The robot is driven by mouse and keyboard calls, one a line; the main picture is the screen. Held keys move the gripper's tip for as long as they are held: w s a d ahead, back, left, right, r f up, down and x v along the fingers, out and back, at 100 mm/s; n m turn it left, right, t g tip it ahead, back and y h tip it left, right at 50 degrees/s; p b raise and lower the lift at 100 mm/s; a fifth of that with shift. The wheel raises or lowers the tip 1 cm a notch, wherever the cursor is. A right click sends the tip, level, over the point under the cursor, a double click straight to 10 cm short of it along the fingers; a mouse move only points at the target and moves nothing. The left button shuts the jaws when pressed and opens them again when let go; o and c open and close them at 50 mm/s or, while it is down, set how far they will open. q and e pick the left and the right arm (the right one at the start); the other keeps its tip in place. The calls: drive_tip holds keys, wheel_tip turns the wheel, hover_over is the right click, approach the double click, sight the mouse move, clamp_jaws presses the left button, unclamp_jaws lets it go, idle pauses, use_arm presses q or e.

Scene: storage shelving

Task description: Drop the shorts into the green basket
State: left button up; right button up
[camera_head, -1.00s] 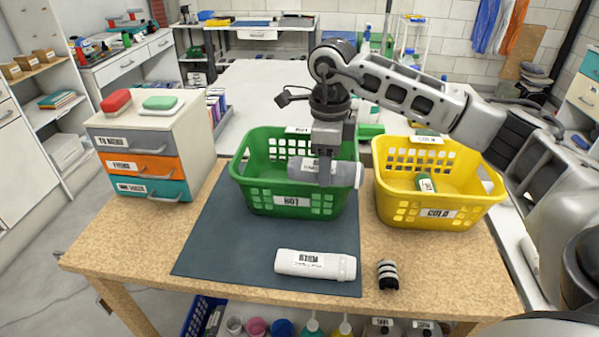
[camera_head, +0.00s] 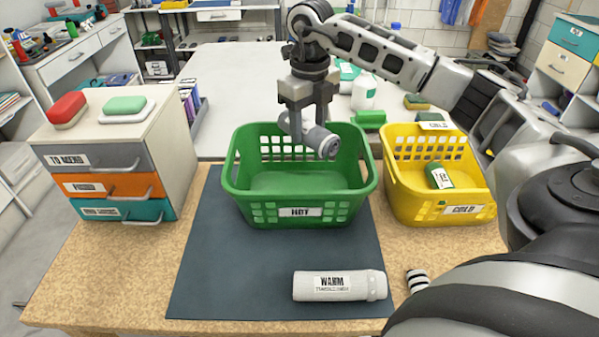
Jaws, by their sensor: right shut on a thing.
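The green basket (camera_head: 300,213), labelled HOT, stands upright on the dark mat at the middle of the table. Its visible floor looks empty. My right gripper (camera_head: 308,118) is over the back part of this basket, pointing down. It is shut on a grey rolled bundle (camera_head: 322,141), which I take to be the shorts. The bundle lies tilted in the jaws, its round end facing the front right, and appears to hang clear of the basket floor. My left gripper is not in view.
A yellow basket (camera_head: 460,212) with a green roll (camera_head: 439,176) stands to the right. A white roll (camera_head: 339,286) lies on the mat (camera_head: 220,270) in front, with a striped roll (camera_head: 417,280) beside it. A drawer unit (camera_head: 118,165) stands at the left.

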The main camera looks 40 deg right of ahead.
wheel_tip(320, 180, down, 3)
drive_tip(key=shift+r+b, duration=0.2)
drive_tip(key=shift+b, duration=0.5)
drive_tip(key=shift+f+b, duration=0.35)
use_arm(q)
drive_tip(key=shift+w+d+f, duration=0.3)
use_arm(e)
drive_tip(key=o, duration=1.1)
drive_tip(key=shift+w, duration=0.1)
